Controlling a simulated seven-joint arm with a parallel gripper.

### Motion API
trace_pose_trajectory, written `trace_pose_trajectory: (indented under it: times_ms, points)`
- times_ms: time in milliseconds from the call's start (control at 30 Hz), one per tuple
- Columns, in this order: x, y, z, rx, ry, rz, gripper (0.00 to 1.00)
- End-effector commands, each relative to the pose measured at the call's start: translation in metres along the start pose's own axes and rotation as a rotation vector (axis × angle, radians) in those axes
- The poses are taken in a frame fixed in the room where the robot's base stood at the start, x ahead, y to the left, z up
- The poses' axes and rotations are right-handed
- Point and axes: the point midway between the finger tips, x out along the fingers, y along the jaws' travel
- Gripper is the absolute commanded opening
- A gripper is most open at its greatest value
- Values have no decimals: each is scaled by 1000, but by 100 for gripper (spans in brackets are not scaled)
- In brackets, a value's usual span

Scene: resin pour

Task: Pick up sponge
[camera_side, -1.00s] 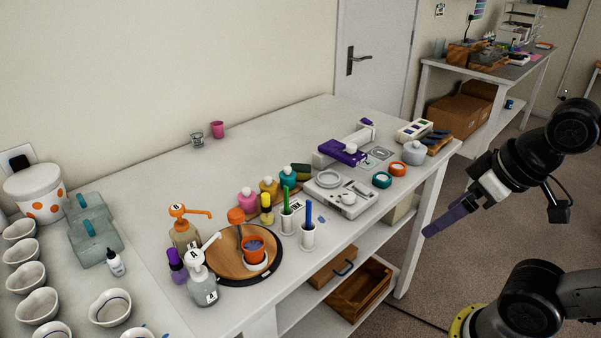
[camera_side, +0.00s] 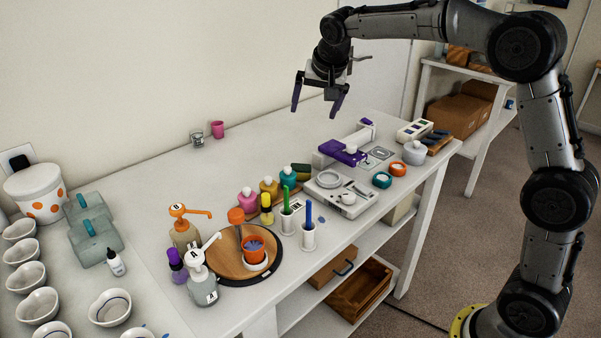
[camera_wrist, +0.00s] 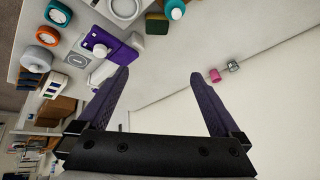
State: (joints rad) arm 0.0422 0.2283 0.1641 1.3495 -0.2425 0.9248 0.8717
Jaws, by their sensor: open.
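The sponge, dark green with a yellowish side, lies on the table behind the teal bottle; part of it (camera_side: 302,171) shows in the side view. In the wrist view the sponge (camera_wrist: 157,24) is near the top edge, beside the teal bottle. My gripper (camera_side: 316,110) is high above the back of the table, fingers spread and pointing down, with nothing between them. In the wrist view my gripper's fingers (camera_wrist: 160,75) are wide apart, well away from the sponge.
Pink, amber and teal bottles (camera_side: 288,179) stand close in front of the sponge. A white scale (camera_side: 345,194) and a purple-topped device (camera_side: 341,153) are to its right. A pink cup (camera_side: 217,129) stands by the wall. The table's back middle is clear.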

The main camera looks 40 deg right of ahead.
Motion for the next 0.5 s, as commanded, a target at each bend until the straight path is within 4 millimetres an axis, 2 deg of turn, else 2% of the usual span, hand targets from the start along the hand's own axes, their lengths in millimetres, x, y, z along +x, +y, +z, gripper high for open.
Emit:
trace_pose_trajectory:
  times_ms: [33,100,200,500]
  points:
    - [24,-4,-2,-4,-16,22,100]
    - [50,-7,-1,-12,-35,46,100]
    - [79,-5,6,-18,-67,75,100]
    - [123,3,17,-23,-99,105,100]
